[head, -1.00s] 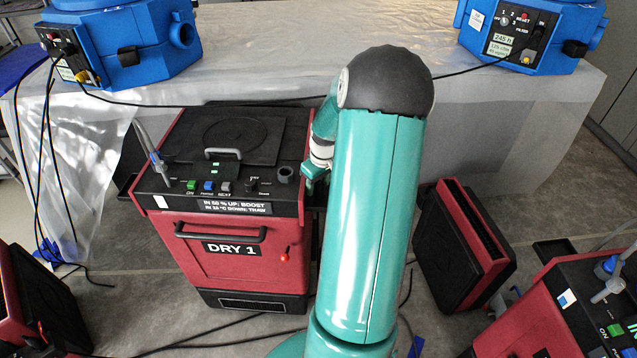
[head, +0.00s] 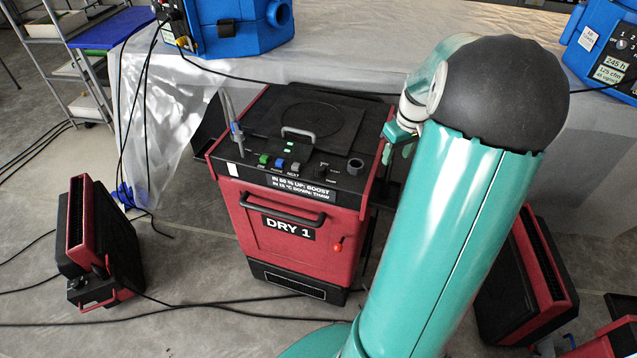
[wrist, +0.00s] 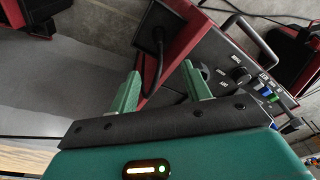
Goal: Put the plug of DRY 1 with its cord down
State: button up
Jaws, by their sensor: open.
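DRY 1 (head: 290,205), a red and black machine, stands on the floor in the middle of the head view. My gripper (head: 392,148) is at its right side, near the top edge. In the wrist view my gripper (wrist: 160,72) is open, with its two green fingers apart. The cord bends down between the fingers. I cannot tell whether they touch it. The plug is hidden in the head view.
The control panel (wrist: 240,72) with knobs is right of the fingers. Blue units (head: 232,25) stand on a sheet-covered surface (head: 330,60) behind. Red-black machines stand left (head: 100,240) and right (head: 530,280). Cords (head: 200,310) cross the floor.

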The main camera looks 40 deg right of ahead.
jog(key=w+a+r, duration=0.1)
jog(key=a+r, duration=0.2)
jog(key=a, duration=0.4)
jog(key=w+a+r+n+h, duration=0.1)
jog(key=w+a+r, duration=0.15)
jog(key=a, duration=0.45)
jog(key=a+r, duration=0.4)
jog(key=a, duration=0.3)
jog(key=s+a+r+t, duration=0.1)
jog(key=s+a, duration=0.2)
jog(key=a, duration=0.3)
jog(key=s+a+r+n+t+y, duration=0.1)
jog(key=s+a, duration=0.2)
jog(key=a, duration=0.4)
jog(key=s+a+r+t, duration=0.1)
jog(key=s+a, duration=0.2)
jog(key=a, duration=0.4)
jog(key=shift+s+r+t, duration=0.15)
jog(key=shift+s+t, duration=0.15)
jog(key=shift+t, duration=0.1)
